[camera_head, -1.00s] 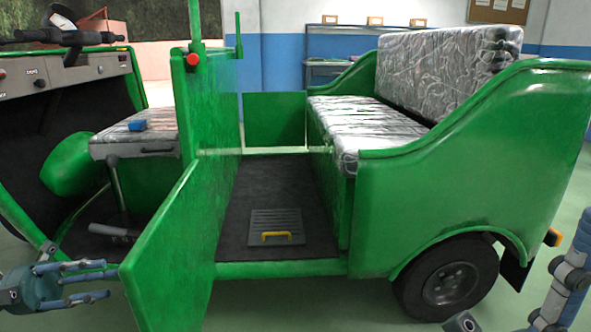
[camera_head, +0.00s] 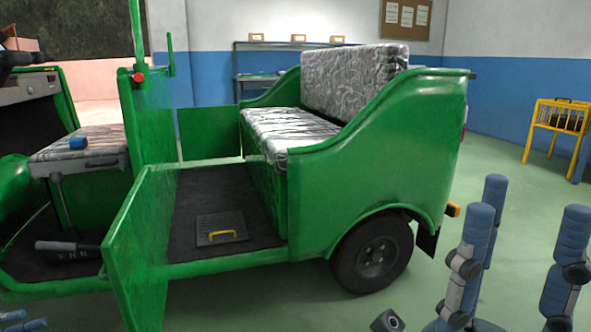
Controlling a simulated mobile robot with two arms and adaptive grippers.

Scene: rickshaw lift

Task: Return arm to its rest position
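A dark fingertip also shows at the bottom edge. My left gripper (camera_head: 24,322) is mostly cut off at the bottom left corner. Only tips of its fingers show, apart and empty. The rest of both arms is out of view. Both grippers appear clear of the green rickshaw (camera_head: 390,160).
The rickshaw's open green door (camera_head: 140,250) swings out toward me on the left. Its rear wheel (camera_head: 373,253) is left of my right gripper. A yellow rack (camera_head: 556,122) stands by the far right wall. Green floor (camera_head: 505,165) is free behind the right gripper.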

